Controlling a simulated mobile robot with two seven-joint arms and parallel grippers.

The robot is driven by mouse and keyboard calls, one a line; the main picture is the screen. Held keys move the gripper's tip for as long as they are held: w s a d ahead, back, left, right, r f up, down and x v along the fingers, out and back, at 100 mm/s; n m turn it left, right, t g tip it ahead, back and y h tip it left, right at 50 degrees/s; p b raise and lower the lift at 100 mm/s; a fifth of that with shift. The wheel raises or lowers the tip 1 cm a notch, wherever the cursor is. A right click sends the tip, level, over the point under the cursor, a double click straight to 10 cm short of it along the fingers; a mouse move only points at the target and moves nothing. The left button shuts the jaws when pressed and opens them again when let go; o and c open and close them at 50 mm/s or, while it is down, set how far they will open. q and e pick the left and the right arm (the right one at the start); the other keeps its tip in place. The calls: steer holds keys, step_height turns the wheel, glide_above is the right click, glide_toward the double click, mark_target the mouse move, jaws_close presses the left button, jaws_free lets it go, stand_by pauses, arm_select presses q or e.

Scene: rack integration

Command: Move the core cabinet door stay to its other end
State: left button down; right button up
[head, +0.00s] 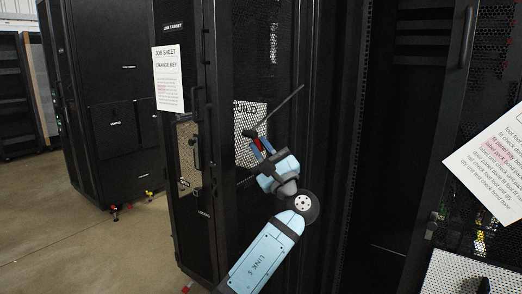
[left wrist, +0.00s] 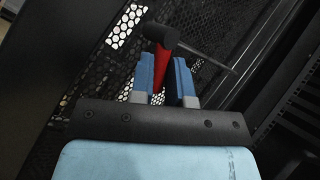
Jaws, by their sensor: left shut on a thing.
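My left gripper (head: 262,147) is raised in front of a black perforated cabinet door (head: 228,60). It is shut on the door stay (head: 280,108), a thin dark rod with a black end piece and a red grip. In the left wrist view, the blue fingers of my left gripper (left wrist: 163,75) stand on both sides of the red grip of the stay (left wrist: 159,70). The rod runs off to the right in front of the mesh. Whether its far end touches anything cannot be told. My right gripper is not in view.
A job sheet (head: 168,78) hangs on the cabinet front at left. An open dark rack bay (head: 400,130) is right of my left arm. A door with a tilted white sheet (head: 492,165) is at far right. Concrete floor (head: 85,235) is clear at left.

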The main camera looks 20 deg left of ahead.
arm_select(q)
steer(key=c, duration=1.4)
jaws_free()
steer(key=v, duration=1.3)
steer(key=shift+s+d+f, duration=0.2)
steer(key=shift+s+d, duration=0.05)
steer(key=shift+d, duration=0.05)
